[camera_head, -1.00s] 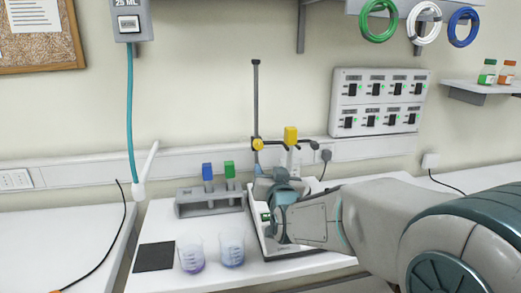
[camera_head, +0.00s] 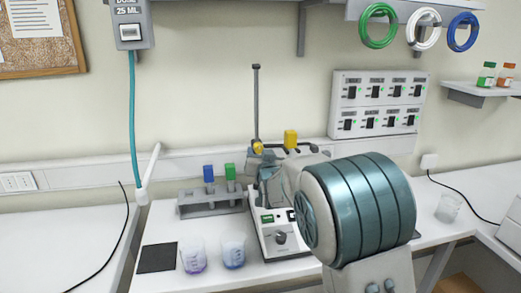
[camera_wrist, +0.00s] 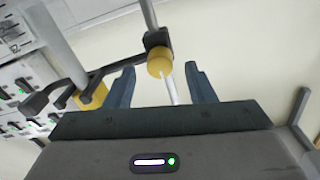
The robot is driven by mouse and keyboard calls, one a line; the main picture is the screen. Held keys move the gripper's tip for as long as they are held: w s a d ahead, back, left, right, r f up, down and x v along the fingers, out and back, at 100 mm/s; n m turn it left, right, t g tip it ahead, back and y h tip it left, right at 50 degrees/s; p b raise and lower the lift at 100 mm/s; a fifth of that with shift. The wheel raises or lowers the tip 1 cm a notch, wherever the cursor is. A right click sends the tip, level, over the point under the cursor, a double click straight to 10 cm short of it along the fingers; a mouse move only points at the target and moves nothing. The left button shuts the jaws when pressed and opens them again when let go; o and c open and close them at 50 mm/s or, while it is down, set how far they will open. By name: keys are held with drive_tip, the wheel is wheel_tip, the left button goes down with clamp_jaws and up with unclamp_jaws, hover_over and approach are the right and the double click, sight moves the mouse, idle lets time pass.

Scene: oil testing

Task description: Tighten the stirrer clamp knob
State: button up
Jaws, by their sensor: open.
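The stirrer stand has a tall dark rod (camera_head: 256,105) with a yellow clamp knob (camera_head: 257,148) low on it. In the wrist view the round yellow knob (camera_wrist: 160,62) sits on a dark clamp block (camera_wrist: 158,40). My gripper (camera_wrist: 159,72) is open, with one finger to each side of the knob in that view. I see space between the knob and both fingers. A second yellow piece (camera_head: 290,138) is on the crossbar to the right, and it also shows at left in the wrist view (camera_wrist: 92,97). My arm hides much of the gripper in the head view.
The stirrer base (camera_head: 280,238) stands below my arm. A grey rack (camera_head: 210,204) with blue and green capped tubes is to its left, with two beakers (camera_head: 192,255) (camera_head: 232,250) in front. A panel of switches (camera_head: 377,103) is on the wall behind.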

drive_tip(key=shift+w+a, duration=0.15)
drive_tip(key=shift+w, duration=0.55)
drive_tip(key=shift+c, duration=0.2)
drive_tip(key=c, duration=1)
drive_tip(key=shift+o, duration=0.4)
